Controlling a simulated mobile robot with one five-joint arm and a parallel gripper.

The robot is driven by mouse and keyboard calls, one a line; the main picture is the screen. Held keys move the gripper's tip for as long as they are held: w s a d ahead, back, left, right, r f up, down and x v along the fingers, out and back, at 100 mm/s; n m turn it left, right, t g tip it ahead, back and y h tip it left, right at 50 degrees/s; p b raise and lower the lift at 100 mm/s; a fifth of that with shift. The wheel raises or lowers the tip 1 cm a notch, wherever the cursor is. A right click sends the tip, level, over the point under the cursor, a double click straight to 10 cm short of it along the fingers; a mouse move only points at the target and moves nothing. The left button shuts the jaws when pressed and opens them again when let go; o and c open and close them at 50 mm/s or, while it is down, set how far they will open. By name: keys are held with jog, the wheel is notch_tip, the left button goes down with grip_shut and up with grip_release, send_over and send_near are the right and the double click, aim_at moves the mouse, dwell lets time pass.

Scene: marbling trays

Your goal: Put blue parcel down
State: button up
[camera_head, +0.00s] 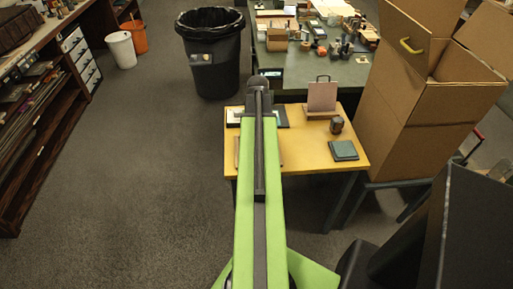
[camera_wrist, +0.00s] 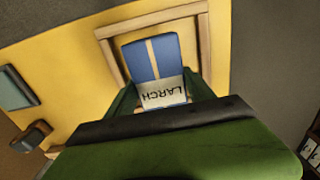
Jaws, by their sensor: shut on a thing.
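The blue parcel (camera_wrist: 141,62) has a tan stripe and a white label reading LARCH. In the wrist view my gripper (camera_wrist: 160,92) is shut on it, with a green finger on either side of its near end. The parcel lies inside the outline of a wooden frame or tray (camera_wrist: 107,62) on a yellow table (camera_wrist: 72,65). I cannot tell whether the parcel touches the surface. In the head view my green arm reaches over the yellow table (camera_head: 305,160) and hides the parcel and the gripper.
On the table are a dark green flat block (camera_head: 343,150), a dark stamp-like object (camera_head: 337,125) and an upright board on a stand (camera_head: 321,98). Cardboard boxes (camera_head: 410,125) stand at the right. A black bin (camera_head: 210,65) stands behind left. The floor at left is clear.

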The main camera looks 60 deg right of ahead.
notch_tip(320, 180, down, 4)
jog(key=b, duration=0.3)
jog(key=shift+f+b, duration=0.1)
jog(key=shift+b, duration=0.2)
jog(key=shift+r, duration=0.25)
jog(key=shift+f, duration=0.2)
jog(key=o, duration=1.7)
jog(key=shift+o, duration=0.2)
jog(key=shift+r, duration=0.1)
notch_tip(320, 180, up, 12)
jog(key=p, duration=1.2)
jog(key=shift+r+p, duration=0.2)
jog(key=shift+p, duration=0.15)
jog(key=shift+f, duration=0.1)
